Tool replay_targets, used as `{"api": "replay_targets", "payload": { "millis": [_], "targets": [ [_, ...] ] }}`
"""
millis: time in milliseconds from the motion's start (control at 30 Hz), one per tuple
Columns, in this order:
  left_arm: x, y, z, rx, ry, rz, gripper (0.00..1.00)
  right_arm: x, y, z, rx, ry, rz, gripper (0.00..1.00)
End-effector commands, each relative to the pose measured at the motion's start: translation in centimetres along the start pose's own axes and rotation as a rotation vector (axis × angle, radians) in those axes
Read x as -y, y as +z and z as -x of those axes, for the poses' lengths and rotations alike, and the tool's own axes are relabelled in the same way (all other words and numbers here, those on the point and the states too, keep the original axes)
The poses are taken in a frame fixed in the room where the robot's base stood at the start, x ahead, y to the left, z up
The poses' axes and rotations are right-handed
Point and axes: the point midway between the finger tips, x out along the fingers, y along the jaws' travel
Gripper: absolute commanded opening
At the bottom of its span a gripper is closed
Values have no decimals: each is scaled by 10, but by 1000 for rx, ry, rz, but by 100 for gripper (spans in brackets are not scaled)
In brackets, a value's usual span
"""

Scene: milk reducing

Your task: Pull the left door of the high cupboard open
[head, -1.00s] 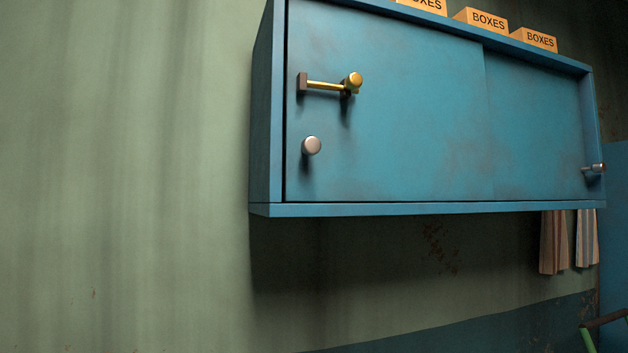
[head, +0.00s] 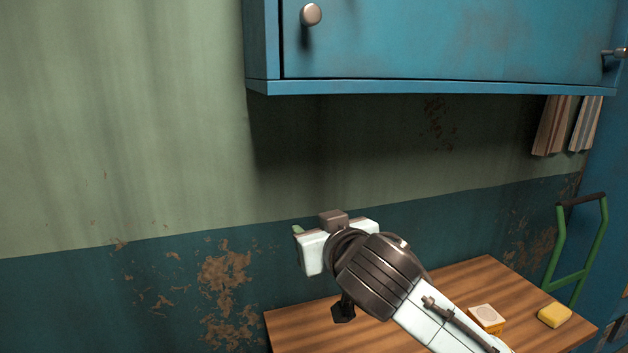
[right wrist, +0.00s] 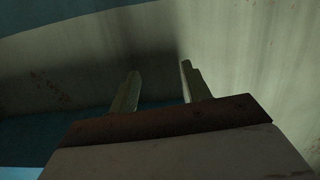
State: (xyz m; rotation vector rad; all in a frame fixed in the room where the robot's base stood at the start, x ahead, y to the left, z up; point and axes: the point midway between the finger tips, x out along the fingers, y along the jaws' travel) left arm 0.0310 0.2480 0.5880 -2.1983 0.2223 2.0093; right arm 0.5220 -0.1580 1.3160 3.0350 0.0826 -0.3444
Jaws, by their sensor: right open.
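The blue high cupboard (head: 262,40) hangs on the wall, and only its lower part shows in the head view. Its left door (head: 400,45) looks shut. A round metal knob (head: 311,14) sits near that door's lower left corner. My right gripper (head: 300,230) is below the cupboard, in front of the wall, well under the knob and touching nothing that I can see. Its fingers are mostly hidden behind its own body in the head view. In the right wrist view, its two fingers (right wrist: 158,78) stand apart with nothing between them. My left gripper is not in view.
A wooden table (head: 290,325) stands below, with a yellow sponge-like block (head: 554,315) and a small box (head: 486,318) on it. A green-framed handle (head: 560,240) stands at the right. Striped cloths (head: 552,125) hang under the cupboard. The wall at left is clear.

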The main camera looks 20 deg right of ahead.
Motion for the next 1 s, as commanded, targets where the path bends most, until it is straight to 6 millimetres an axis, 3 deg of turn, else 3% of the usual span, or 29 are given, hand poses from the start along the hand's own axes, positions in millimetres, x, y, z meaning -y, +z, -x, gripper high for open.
{"api": "replay_targets", "payload": {
  "millis": [33, 200, 300, 400, 500, 667, 833, 1000],
  "targets": [
    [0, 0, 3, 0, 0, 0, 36, -2, -42, 15, -85, 7, 1, 48],
    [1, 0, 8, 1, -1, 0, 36, -5, -137, 70, -310, 22, -22, 48],
    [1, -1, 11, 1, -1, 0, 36, -8, -178, 103, -423, 29, -37, 48],
    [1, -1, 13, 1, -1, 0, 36, -11, -206, 132, -513, 34, -54, 48],
    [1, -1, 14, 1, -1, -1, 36, -13, -223, 152, -574, 36, -65, 48],
    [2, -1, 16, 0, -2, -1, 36, -15, -235, 166, -617, 37, -77, 48],
    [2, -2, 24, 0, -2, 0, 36, -17, -248, 153, -619, 41, -78, 48],
    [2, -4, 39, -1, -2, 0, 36, -19, -269, 125, -618, 42, -77, 48]
  ]
}}
